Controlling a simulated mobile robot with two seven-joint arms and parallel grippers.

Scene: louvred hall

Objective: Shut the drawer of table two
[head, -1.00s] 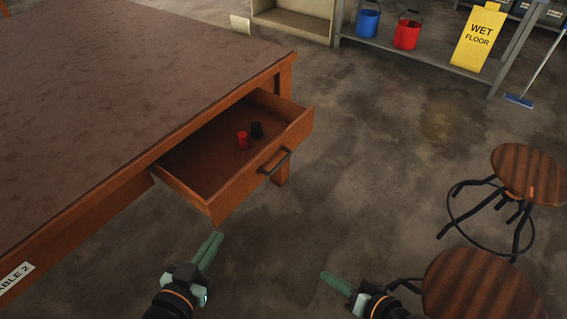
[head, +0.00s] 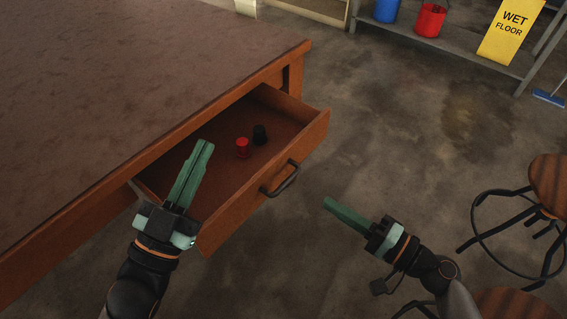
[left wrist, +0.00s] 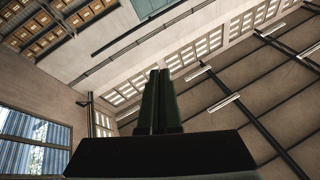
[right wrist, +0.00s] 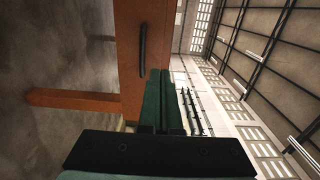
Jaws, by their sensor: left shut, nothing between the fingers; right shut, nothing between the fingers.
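The drawer (head: 262,205) of table two (head: 110,60) stands open, pulled out from under the brown top. Its dark handle (head: 281,179) is on its front and also shows in the right wrist view (right wrist: 143,49). A red piece (head: 243,148) and a black piece (head: 260,135) lie inside. My left gripper (head: 204,146) is shut and empty; in the head view it overlaps the near end of the drawer, and I cannot tell whether it touches. It points up in the left wrist view (left wrist: 160,72). My right gripper (head: 328,202) is shut and empty, apart from the drawer front, right of the handle.
Wooden stools (head: 548,185) with black legs stand at the right. A grey shelf (head: 440,48) at the back holds a blue bucket (head: 387,10) and a red bucket (head: 430,20), with a yellow wet-floor sign (head: 511,32). The floor (head: 400,130) before the drawer is clear.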

